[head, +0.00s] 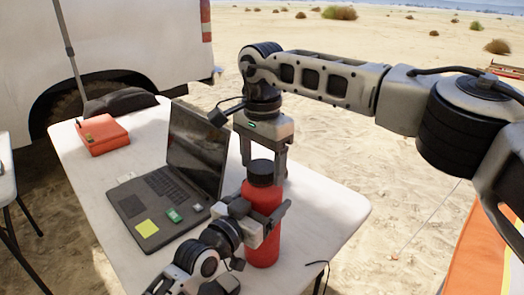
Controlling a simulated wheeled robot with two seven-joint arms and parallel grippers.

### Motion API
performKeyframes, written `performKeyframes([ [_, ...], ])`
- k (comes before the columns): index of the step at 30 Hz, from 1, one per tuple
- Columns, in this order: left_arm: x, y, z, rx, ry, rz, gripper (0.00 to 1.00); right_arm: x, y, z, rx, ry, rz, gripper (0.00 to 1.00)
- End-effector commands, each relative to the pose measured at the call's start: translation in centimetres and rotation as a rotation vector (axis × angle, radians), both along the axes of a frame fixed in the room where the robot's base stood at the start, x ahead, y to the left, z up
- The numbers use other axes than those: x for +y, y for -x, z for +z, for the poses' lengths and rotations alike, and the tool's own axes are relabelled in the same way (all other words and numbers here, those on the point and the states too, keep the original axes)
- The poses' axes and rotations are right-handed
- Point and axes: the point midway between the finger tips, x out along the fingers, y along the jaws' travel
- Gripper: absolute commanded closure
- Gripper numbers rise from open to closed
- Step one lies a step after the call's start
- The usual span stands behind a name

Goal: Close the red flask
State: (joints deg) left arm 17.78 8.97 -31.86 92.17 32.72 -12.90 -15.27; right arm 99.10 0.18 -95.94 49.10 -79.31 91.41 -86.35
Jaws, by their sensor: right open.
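The red flask (262,241) stands upright near the table's front right part. A black cap (261,170) sits at its top; I cannot tell whether it is fully seated. My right gripper (263,164) comes down from above, its open fingers on either side of the cap. My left gripper (268,222) reaches in from the lower left with its fingers around the flask's middle and looks shut on it. The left fingers hide part of the flask's body.
The white table (325,215) holds an open laptop (160,200) left of the flask, with a yellow note and small green item on it. A red case (103,134) and dark bag (120,103) lie farther back. The table's right side is mostly clear.

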Motion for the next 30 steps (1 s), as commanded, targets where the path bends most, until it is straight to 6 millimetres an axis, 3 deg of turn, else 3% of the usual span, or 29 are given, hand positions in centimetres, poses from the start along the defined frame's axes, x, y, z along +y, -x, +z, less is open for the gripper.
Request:
performKeyframes([
  [7,-0.03,0.05,-0.18,0.003,-0.002,-0.001,0.85,-0.01,0.01,-0.10,0.001,0.001,0.000,0.29],
  [8,-0.03,0.05,-0.18,0.003,-0.002,-0.001,0.85,-0.01,0.01,-0.10,0.001,0.001,0.000,0.35],
  [12,-0.03,0.05,-0.18,0.003,-0.002,-0.001,0.85,-0.01,0.01,-0.08,0.001,0.001,0.000,0.74],
  [20,-0.03,0.05,-0.17,0.004,-0.002,-0.001,0.85,0.00,0.01,-0.07,0.001,0.001,-0.040,0.75],
  [23,-0.03,0.05,-0.17,0.004,-0.002,-0.001,0.85,0.01,0.04,-0.09,0.002,0.000,-0.185,0.75],
  [30,-0.02,0.04,-0.18,0.004,-0.002,-0.001,0.85,0.01,0.06,-0.15,0.003,-0.001,-0.777,0.75],
])
